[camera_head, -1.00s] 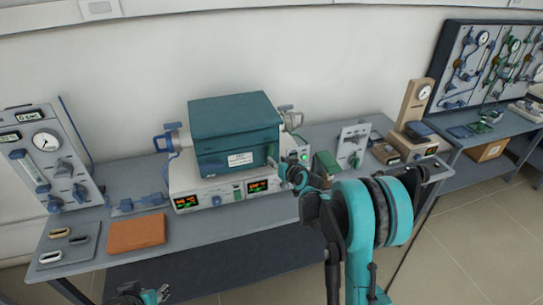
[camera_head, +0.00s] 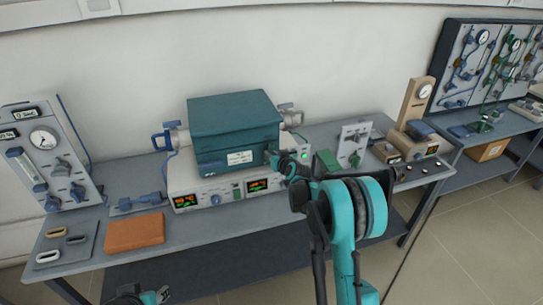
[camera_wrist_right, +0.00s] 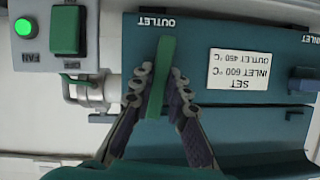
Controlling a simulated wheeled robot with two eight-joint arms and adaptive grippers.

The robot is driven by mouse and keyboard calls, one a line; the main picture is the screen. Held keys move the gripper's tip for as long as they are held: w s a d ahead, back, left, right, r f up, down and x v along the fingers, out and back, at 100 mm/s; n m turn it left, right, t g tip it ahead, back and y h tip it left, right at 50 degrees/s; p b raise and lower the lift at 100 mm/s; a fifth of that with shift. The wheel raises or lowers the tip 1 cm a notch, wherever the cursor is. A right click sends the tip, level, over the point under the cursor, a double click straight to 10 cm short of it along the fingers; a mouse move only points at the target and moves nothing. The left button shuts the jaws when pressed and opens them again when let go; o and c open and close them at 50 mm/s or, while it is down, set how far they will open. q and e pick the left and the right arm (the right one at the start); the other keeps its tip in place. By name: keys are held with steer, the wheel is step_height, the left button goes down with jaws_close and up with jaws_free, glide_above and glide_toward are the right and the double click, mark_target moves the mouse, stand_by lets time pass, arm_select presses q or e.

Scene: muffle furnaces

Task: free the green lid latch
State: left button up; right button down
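The teal furnace box (camera_head: 235,125) with its lid stands on a light control base (camera_head: 215,190) on the bench. In the right wrist view, which is upside down, the green lid latch (camera_wrist_right: 161,70) is a slim tilted bar on the furnace front under the OUTLET marking. My right gripper (camera_wrist_right: 162,90) has one finger on each side of the latch, close against it, and looks shut on it; it also shows at the furnace's front right corner in the head view (camera_head: 283,160). My left gripper (camera_head: 150,296) shows only partly at the bottom edge, away from the furnace.
A green rocker switch (camera_wrist_right: 65,30) and lit green button (camera_wrist_right: 24,27) lie beside the latch. A white label (camera_wrist_right: 238,70) is on the furnace front. An orange block (camera_head: 135,232) and grey tray (camera_head: 65,243) lie left; a gauge panel (camera_head: 45,160) stands behind them.

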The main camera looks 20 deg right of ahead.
stand_by(0.4)
steer(key=shift+d+f+m+t+y+b, duration=0.1)
steer(key=shift+m+t+y+b, duration=0.35)
steer(key=shift+m+y+b, duration=1.1)
steer(key=shift+d+f+m+t+y+b, duration=0.1)
steer(key=shift+m+t+y+b, duration=0.5)
steer(key=shift+m, duration=1.9)
steer(key=shift+d+f+m+t+y+b, duration=0.1)
steer(key=shift+m+t+y+b, duration=0.25)
steer(key=shift+m+y+b, duration=1.2)
steer(key=shift+m+h+p, duration=0.35)
steer(key=shift+m+h, duration=0.35)
steer(key=c, duration=1.5)
jaws_free()
steer(key=shift+s, duration=0.1)
